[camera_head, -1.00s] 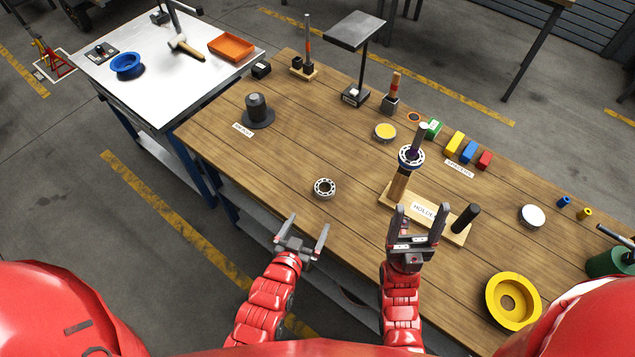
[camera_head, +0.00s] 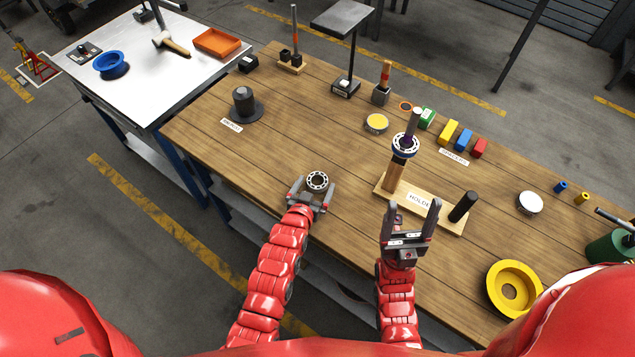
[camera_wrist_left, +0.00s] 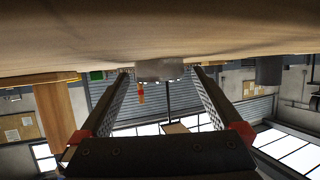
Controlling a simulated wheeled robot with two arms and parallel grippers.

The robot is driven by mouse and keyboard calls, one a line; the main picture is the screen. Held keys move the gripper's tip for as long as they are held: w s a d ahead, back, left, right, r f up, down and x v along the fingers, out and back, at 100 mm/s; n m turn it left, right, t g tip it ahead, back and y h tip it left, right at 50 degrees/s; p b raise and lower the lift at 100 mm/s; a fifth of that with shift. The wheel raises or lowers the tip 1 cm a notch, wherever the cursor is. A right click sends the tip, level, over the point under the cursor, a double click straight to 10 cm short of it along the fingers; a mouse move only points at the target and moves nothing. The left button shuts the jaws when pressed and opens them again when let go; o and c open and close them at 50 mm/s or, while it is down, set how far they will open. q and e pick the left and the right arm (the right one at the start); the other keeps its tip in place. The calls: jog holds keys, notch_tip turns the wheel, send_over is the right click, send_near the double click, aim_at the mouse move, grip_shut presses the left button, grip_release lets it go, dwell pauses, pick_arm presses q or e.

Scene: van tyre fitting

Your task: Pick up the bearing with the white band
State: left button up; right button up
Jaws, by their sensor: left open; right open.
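A metal bearing (camera_head: 317,180) lies on the wooden table near its front edge. My left gripper (camera_head: 313,189) is open, with a finger on either side of this bearing and its fingertips near it. In the left wrist view the bearing (camera_wrist_left: 160,70) shows as a grey block between the open fingers, at the table surface. A second bearing (camera_head: 405,146) sits up on the holder (camera_head: 434,212), on a post, with blue below its ring. I cannot make out for certain which bearing has a white band. My right gripper (camera_head: 414,205) is open and empty in front of the holder.
A dark flanged hub (camera_head: 243,105) stands at the back left. A yellow ring (camera_head: 513,289) lies at the front right. Yellow, blue and red blocks (camera_head: 463,139) line the far side. The table between hub and holder is mostly clear.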

aim_at(316, 177)
pick_arm(q)
jog(key=shift+w+d+f, duration=0.15)
jog(key=shift+w+f, duration=0.2)
jog(key=shift+w, duration=0.2)
jog(key=shift+s+r, duration=0.1)
jog(key=c, duration=1.5)
jog(key=shift+r, duration=0.65)
notch_tip(316, 177, up, 2)
jog(key=shift+r+p, duration=0.25)
jog(key=shift+p, duration=0.25)
jog(key=s+a, duration=0.1)
jog(key=s, duration=0.4)
jog(key=s+a, duration=0.2)
jog(key=s, duration=0.3)
jog(key=s+a+r+p, duration=0.1)
jog(key=s, duration=0.4)
jog(key=shift+s+a+r, duration=0.1)
jog(key=shift+s+a, duration=0.1)
jog(key=shift+a, duration=0.05)
